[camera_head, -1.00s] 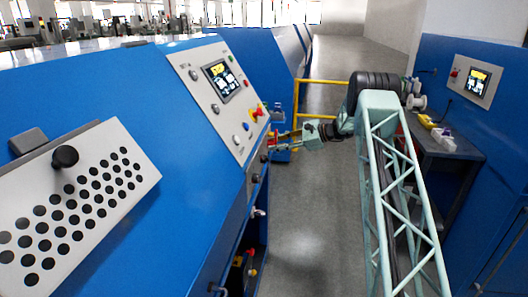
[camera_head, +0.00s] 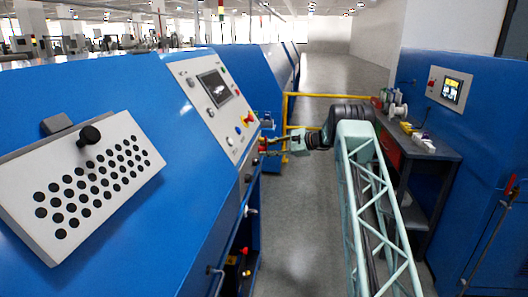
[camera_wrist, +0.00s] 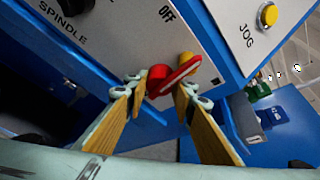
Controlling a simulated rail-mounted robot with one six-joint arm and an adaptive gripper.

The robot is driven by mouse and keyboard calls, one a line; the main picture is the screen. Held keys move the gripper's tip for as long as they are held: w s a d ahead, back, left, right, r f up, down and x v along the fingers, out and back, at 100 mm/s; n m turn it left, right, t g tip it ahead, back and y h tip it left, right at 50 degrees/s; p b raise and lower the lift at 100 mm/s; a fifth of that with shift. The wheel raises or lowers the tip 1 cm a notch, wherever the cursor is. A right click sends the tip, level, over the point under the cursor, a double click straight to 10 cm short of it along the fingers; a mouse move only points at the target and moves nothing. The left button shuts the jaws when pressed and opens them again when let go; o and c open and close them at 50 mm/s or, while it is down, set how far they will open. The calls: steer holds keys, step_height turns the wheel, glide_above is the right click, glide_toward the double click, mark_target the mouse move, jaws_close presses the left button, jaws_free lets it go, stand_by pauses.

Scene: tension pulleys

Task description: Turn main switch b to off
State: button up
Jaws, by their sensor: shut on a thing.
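The main switch, with a red handle (camera_wrist: 181,74) and a yellow part behind it, is on the grey panel (camera_wrist: 138,38) in the wrist view, below an "OFF" label. The handle lies slanted, its far end up and to the right. I cannot read a letter b. My gripper (camera_wrist: 163,88) is shut on the red handle, with one tan-padded finger on each side. In the head view my gripper (camera_head: 268,141) is at the right edge of the left blue machine, and the switch there is too small to make out.
The left machine's display (camera_head: 214,87) is dark. A "JOG" button (camera_wrist: 268,15) is at upper right in the wrist view. A yellow rail (camera_head: 318,95) stands behind my arm. A workbench (camera_head: 437,150) is at right; the aisle floor is clear.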

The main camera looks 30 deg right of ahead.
steer(key=shift+f, duration=0.15)
steer(key=o, duration=1.1)
steer(key=shift+s+d, duration=0.1)
steer(key=shift+s, duration=0.05)
steer(key=shift+v, duration=5.9)
